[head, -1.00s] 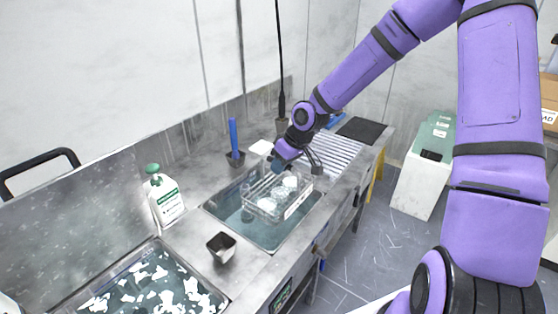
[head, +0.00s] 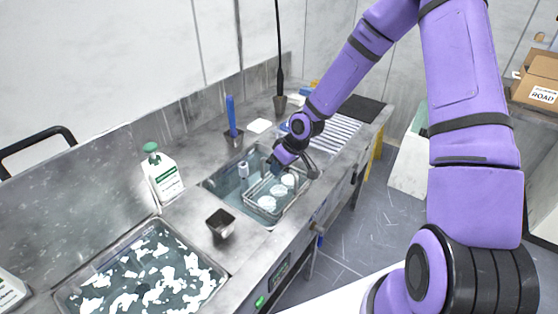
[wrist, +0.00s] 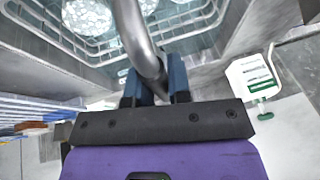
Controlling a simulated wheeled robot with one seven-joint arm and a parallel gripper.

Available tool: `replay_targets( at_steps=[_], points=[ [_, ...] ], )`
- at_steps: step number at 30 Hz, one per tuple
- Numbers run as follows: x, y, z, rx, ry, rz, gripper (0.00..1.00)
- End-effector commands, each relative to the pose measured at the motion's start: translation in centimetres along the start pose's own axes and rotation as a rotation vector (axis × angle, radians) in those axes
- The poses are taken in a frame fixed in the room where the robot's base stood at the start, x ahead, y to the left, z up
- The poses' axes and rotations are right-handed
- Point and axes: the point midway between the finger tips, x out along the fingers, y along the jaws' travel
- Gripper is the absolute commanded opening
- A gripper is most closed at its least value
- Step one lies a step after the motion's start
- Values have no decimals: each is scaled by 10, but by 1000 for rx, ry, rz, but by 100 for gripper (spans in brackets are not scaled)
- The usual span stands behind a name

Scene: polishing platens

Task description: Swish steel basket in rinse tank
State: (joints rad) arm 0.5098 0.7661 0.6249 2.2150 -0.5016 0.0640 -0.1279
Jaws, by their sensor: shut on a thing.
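The steel basket (head: 254,193) is a wire basket with several round white items in it. It sits low inside the rinse tank (head: 208,188), a sunken basin of water in the counter. My gripper (head: 277,168) is above the basket's far side. In the wrist view, my gripper (wrist: 156,92) is shut on the basket's curved steel handle, and the basket wires (wrist: 60,45) show at the top. How deep the basket is in the water is partly hidden by the tank's rim and my arm.
A left basin (head: 150,268) holds water with white foam patches. A white bottle with green cap (head: 163,178), a small dark cup (head: 221,223) and a blue-handled brush in a holder (head: 233,135) stand near the tank. A ribbed drainboard (head: 335,128) lies beyond it.

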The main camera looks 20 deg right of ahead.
Motion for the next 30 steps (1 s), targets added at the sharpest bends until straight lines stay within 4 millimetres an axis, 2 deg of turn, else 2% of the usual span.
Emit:
replay_targets(
  at_steps=[21,30],
  points=[
    [60,12,25,0,0,-1,0],
    [80,17,32,0,2,1,0]
  ],
)
